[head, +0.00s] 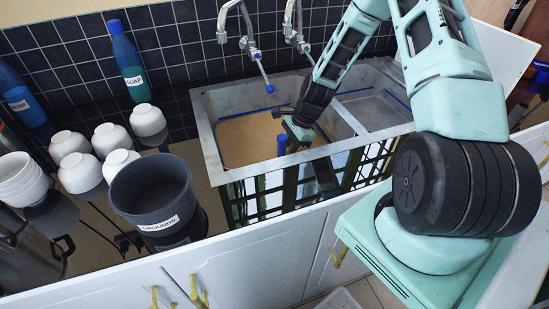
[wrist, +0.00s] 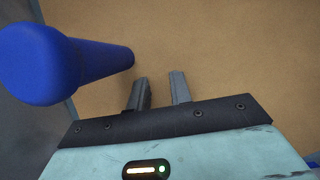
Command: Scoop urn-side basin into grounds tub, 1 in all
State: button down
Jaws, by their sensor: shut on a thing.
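The left, urn-side basin (head: 206,143) of the steel sink holds a flat brown layer (head: 243,137), which fills much of the wrist view (wrist: 230,50). The grey tub labelled GROUNDS (head: 140,213) stands on the counter left of the sink; its visible inside looks dark. My gripper (head: 297,136) is low over the left basin, its fingers (wrist: 160,88) pointing down at the brown layer. It is shut on a blue-handled tool (head: 282,145). The blue handle shows left of the fingers in the wrist view (wrist: 60,65); the grasp point and the tool's lower end cannot be made out.
White bowls (head: 148,120) stand behind and left of the tub, some stacked. A SOAP bottle (head: 130,65) and a blue WATER bottle (head: 22,100) stand at the back. Taps (head: 245,42) overhang the sink. The right basin (head: 375,108) adjoins.

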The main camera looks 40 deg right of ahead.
jog(key=shift+d, duration=0.15)
jog(key=shift+s+d, duration=0.15)
jog(key=shift+d, duration=0.15)
dwell(0.4)
jog(key=shift+a+p, duration=0.35)
jog(key=shift+a, duration=0.2)
notch_tip(320, 180, up, 20)
jog(key=p, duration=1.6)
jog(key=shift+f, duration=0.25)
dwell(1.9)
